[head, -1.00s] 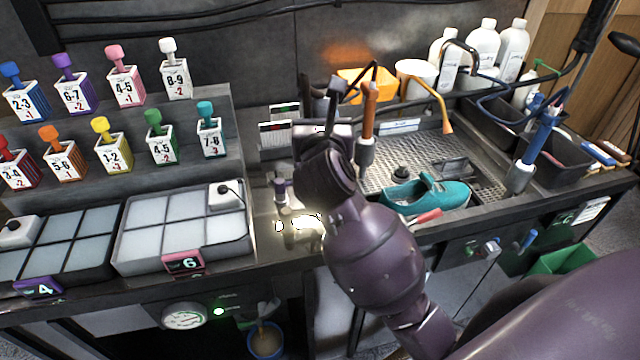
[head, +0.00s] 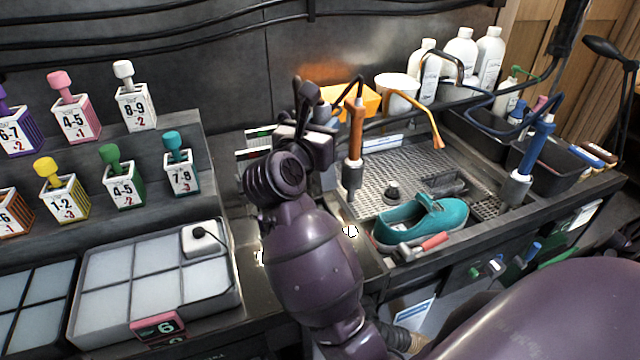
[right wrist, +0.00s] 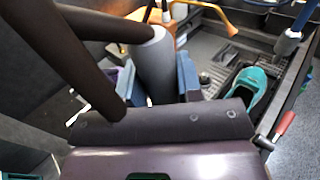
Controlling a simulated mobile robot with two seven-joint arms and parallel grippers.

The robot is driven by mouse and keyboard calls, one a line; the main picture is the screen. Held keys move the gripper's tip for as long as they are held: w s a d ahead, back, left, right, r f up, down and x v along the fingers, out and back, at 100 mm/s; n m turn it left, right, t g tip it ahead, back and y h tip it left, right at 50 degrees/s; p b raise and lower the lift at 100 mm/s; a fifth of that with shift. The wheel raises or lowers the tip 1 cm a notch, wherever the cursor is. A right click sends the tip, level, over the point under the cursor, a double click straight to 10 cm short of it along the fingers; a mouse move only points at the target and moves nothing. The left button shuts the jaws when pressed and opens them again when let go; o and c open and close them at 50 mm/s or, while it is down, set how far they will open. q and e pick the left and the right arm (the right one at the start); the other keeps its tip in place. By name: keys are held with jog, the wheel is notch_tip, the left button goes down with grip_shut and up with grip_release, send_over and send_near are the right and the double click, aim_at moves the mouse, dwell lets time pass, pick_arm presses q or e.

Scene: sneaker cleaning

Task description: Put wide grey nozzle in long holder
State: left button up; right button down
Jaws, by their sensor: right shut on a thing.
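In the right wrist view my right gripper (right wrist: 160,82) has its blue fingers closed on either side of a grey cylinder, which looks like the wide grey nozzle (right wrist: 152,62). Dark tubes run from the upper left towards its top. Its lower end is hidden behind the gripper body. In the head view my right arm rises in the middle, and its wrist hides most of the fingers and the nozzle. I cannot tell which part is the long holder. My left gripper is not in view.
An orange-handled tool (head: 355,135) stands upright right of my wrist. A blue tool (head: 532,150) stands further right. A tray with pale compartments (head: 85,325) lies left.

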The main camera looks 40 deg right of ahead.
aim_at(321, 180)
notch_tip(321, 180, down, 8)
jog(key=shift+f+b, duration=0.25)
jog(key=shift+b, duration=0.15)
notch_tip(321, 180, down, 3)
jog(key=shift+f, duration=0.2)
jog(key=shift+f+b, duration=0.25)
jog(key=shift+b, duration=0.1)
jog(key=c, duration=0.8)
grip_release()
jog(key=shift+r, duration=0.15)
